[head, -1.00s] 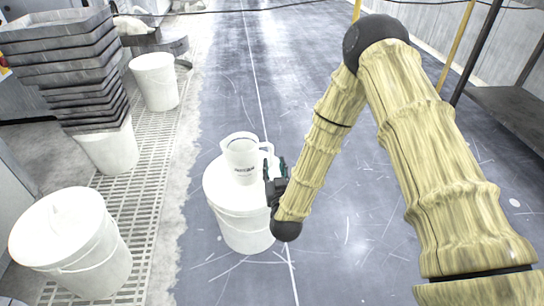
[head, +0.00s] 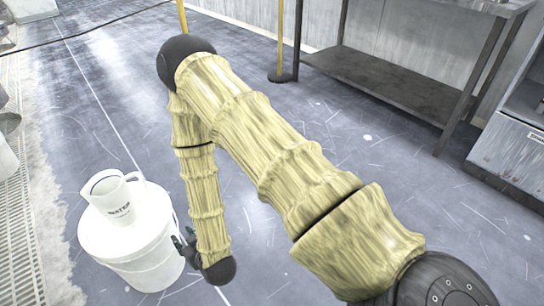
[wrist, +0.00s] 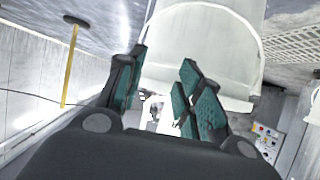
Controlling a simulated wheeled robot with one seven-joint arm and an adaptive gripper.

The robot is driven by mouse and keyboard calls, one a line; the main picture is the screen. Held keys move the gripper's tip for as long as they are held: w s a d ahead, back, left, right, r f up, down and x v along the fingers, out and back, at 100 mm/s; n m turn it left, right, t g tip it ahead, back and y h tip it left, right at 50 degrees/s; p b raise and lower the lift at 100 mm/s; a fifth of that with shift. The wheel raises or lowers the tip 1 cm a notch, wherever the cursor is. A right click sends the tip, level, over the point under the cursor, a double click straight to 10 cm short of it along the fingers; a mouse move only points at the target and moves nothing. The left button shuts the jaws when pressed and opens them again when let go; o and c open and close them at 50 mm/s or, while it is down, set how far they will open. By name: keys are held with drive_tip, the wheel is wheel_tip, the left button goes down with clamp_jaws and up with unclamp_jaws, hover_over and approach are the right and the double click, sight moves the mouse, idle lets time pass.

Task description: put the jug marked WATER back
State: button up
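The white jug marked WATER (head: 113,200) stands upright on the lid of a white bucket (head: 140,262) at the lower left of the head view. Its handle points to the right. My gripper (head: 184,243) is at the right side of the bucket, lower than the jug and apart from its handle. In the wrist view my gripper (wrist: 163,62) has its two teal-padded fingers spread, with no object clearly held. A large white rounded body, seemingly the bucket (wrist: 215,45), fills the wrist view beyond the fingers. I cannot make out the jug there.
A dark metal bench (head: 385,82) stands at the upper right, with a grey cabinet (head: 510,150) at the right edge. A yellow post (head: 280,45) stands behind my arm. A floor grating (head: 18,225) runs along the left. The blue-grey floor between is open.

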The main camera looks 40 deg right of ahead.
drive_tip(key=s+d+f+g, duration=0.3)
drive_tip(key=s+g, duration=0.1)
drive_tip(key=s, duration=0.6)
drive_tip(key=s+d+f+g, duration=0.3)
drive_tip(key=s+f+g, duration=0.1)
drive_tip(key=s, duration=0.7)
drive_tip(key=s+d+f+m+g+h, duration=0.1)
drive_tip(key=s+d+f+g, duration=0.3)
drive_tip(key=s, duration=0.6)
drive_tip(key=shift+s+f+g, duration=0.2)
drive_tip(key=shift+s+g, duration=0.05)
drive_tip(key=shift+g, duration=0.05)
drive_tip(key=shift+w+a, duration=0.1)
